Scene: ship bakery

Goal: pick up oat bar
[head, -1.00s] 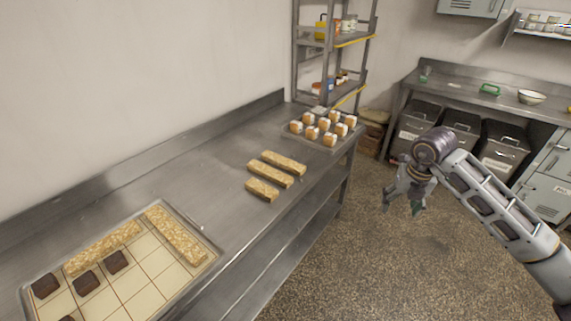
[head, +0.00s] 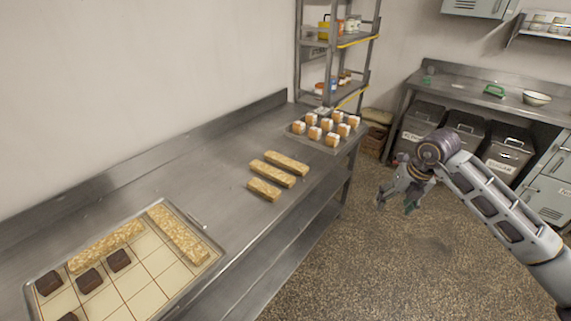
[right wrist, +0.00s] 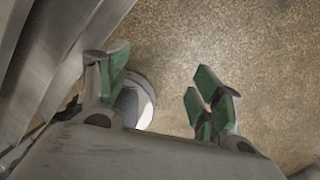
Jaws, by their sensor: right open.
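Three loose oat bars lie side by side on the steel counter in the head view: a far one (head: 286,163), a middle one (head: 273,174) and a shorter near one (head: 264,190). Two longer oat bars lie on the gridded tray at lower left, one along its back (head: 107,246) and one along its right side (head: 178,234). My right gripper (head: 396,203) is open and empty over the floor, to the right of the counter and apart from the bars. Its green-padded fingers (right wrist: 158,92) are spread in the right wrist view. My left gripper is not in view.
The gridded tray (head: 137,286) also holds several dark brown blocks (head: 89,280). A tray of white-topped cakes (head: 326,142) stands at the counter's far end, by a shelf rack (head: 340,40). The counter (head: 205,165) is bare between the trays, apart from the bars.

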